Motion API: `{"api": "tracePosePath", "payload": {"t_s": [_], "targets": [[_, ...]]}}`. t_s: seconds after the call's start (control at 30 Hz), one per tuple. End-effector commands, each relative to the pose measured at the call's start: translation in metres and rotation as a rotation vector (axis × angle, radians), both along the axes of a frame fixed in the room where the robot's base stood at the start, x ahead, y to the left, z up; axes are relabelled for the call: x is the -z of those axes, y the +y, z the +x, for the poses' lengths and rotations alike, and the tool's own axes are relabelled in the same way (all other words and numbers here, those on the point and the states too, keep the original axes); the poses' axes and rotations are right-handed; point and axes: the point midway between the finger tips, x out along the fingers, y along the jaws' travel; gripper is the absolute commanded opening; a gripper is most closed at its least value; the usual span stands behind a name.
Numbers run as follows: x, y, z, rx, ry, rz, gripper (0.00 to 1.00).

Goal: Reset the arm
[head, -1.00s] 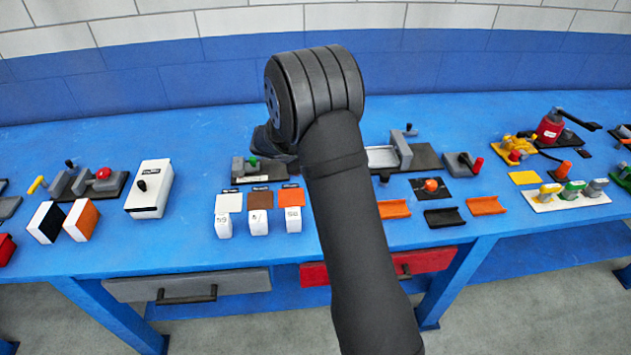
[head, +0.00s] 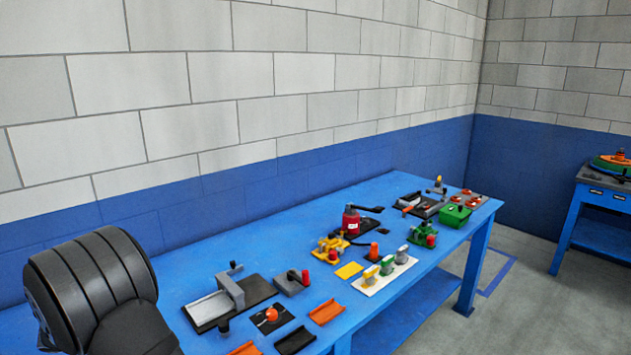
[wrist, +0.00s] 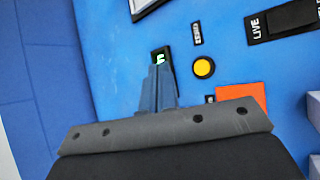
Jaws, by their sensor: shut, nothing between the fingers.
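My gripper (wrist: 160,75) shows in the wrist view, its fingers together with nothing between them, above the blue tabletop (wrist: 115,65). The fingertips partly cover a small black piece with a green mark (wrist: 161,57). A yellow round button (wrist: 204,67) lies to the right of the fingers. In the head view only a dark, thick joint of my arm (head: 90,290) shows at the lower left; the gripper is out of that view.
In the wrist view, an orange-red square (wrist: 243,98) and a black "LIVE" panel (wrist: 285,20) are at right. A second table (head: 565,225) stands far right.

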Motion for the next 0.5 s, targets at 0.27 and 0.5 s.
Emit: {"api": "tracePosePath", "payload": {"t_s": [0.27, 0.5], "targets": [[0.002, 0.000, 0.000, 0.001, 0.001, 0.000, 0.00], [0.029, 0.000, 0.000, -0.001, 0.003, -0.003, 0.00]]}}
